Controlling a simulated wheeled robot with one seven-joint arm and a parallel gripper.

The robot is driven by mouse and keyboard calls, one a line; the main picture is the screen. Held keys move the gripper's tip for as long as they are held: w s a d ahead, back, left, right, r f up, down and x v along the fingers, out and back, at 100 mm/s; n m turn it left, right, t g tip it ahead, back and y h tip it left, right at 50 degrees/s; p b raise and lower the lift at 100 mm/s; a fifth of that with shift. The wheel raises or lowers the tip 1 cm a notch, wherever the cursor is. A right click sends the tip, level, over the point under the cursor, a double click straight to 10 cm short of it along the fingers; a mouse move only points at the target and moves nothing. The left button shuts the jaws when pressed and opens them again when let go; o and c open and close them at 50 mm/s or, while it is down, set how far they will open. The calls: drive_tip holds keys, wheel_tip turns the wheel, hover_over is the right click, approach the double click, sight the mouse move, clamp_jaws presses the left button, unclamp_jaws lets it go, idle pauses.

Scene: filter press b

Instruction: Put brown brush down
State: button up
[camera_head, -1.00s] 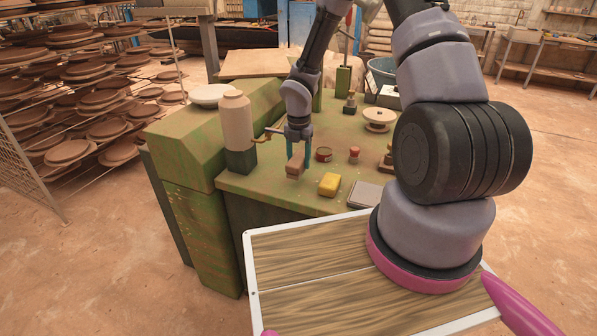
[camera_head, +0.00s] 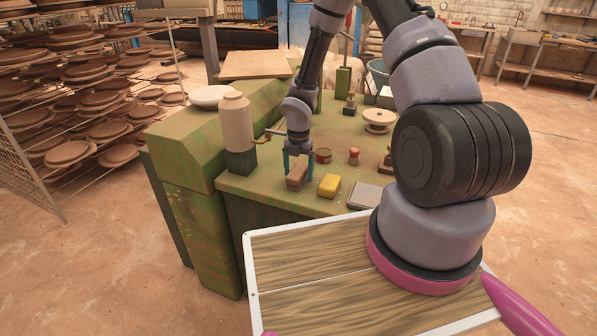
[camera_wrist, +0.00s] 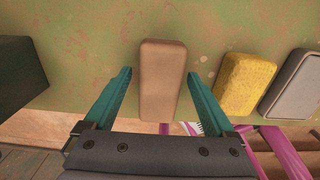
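The brown brush (camera_head: 296,175), a block with rounded edges, rests on the green table top near its front edge. In the wrist view the brush (camera_wrist: 162,80) lies lengthwise between the two teal fingers of my gripper (camera_wrist: 159,75), with a gap on each side. My gripper (camera_head: 298,168) is open and low over the table, its fingers straddling the brush without visibly touching it. The underside of the brush is hidden.
A yellow sponge (camera_head: 329,186) lies just right of the brush, with a grey flat box (camera_head: 364,196) beyond it. A small round tin (camera_head: 323,155) and a red-topped jar (camera_head: 354,156) stand behind. A tall beige cylinder (camera_head: 237,122) on a dark base stands left.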

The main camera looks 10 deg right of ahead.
drive_tip(key=shift+r, duration=0.15)
wheel_tip(320, 180, up, 12)
drive_tip(key=shift+r, duration=0.15)
wheel_tip(320, 180, up, 11)
drive_tip(key=m+t+h, duration=0.1)
drive_tip(key=m, duration=0.6)
hover_over(299, 169)
drive_tip(key=s+d, duration=0.2)
drive_tip(key=d, duration=0.2)
drive_tip(key=s+d+r+m+t, duration=0.2)
drive_tip(key=s+r+m, duration=0.3)
drive_tip(key=r+m, duration=0.45)
drive_tip(key=s+r+m+t+y, duration=0.3)
drive_tip(key=s+r+m+t, duration=0.1)
drive_tip(key=s+r+m, duration=1.1)
drive_tip(key=shift+s+a+m, duration=0.4)
drive_tip(key=shift+s+m, duration=0.05)
drive_tip(key=shift+m, duration=0.3)
